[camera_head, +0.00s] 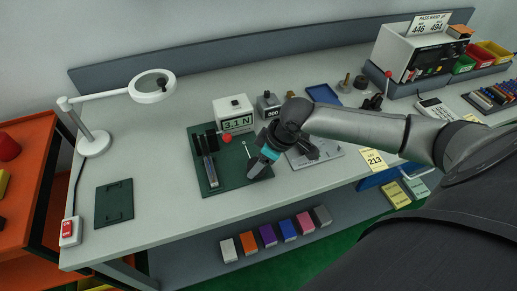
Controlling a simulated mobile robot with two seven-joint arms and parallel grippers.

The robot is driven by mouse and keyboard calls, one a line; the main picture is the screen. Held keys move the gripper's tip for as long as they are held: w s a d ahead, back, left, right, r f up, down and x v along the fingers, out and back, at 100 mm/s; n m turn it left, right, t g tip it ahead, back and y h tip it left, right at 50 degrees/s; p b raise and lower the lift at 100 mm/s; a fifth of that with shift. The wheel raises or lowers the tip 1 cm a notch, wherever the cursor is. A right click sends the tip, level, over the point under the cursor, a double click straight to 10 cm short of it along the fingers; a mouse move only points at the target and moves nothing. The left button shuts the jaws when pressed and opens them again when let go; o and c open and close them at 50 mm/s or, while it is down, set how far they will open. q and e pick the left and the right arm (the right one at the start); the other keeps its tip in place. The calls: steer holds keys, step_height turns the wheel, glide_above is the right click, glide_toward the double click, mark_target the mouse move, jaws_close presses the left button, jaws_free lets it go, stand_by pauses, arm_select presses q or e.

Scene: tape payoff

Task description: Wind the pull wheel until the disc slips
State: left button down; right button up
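A dark green base plate (208,187) lies on the workbench, with black upright parts (208,155) at its left and a red ball knob (227,138) near its back edge. A thin pale rod or lever stands on its right half. I cannot clearly make out the pull wheel or the disc. A white box (235,116) behind the plate reads 3.1 N. My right gripper (257,166), with a teal band, points down over the plate's right edge; whether its fingers are open or touch anything is unclear. It hides part of the plate. My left gripper is out of view.
A grey counter box (269,104) stands behind my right gripper. A grey plate (325,153) lies to its right. A magnifier lamp (93,142) and a flat green pad (114,204) are at the left. The bench between pad and base plate is clear.

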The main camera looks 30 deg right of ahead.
steer(key=m+p, duration=0.1)
steer(key=p, duration=0.1)
steer(key=m+h+p, duration=0.1)
steer(key=m+p, duration=0.1)
steer(key=p, duration=0.1)
steer(key=m+h+p, duration=0.1)
steer(key=m+p, duration=0.1)
steer(key=p, duration=0.1)
steer(key=shift+s+a+r+t, duration=0.1)
steer(key=shift+a+r+t, duration=0.15)
steer(key=shift+t, duration=0.15)
steer(key=shift+f+m+h+p, duration=0.2)
steer(key=shift+m+h+p, duration=0.2)
steer(key=shift+m+p, duration=0.95)
steer(key=o, duration=1.4)
steer(key=shift+c, duration=0.2)
steer(key=shift+d, duration=0.1)
steer(key=p+v, duration=0.3)
steer(key=v, duration=1.2)
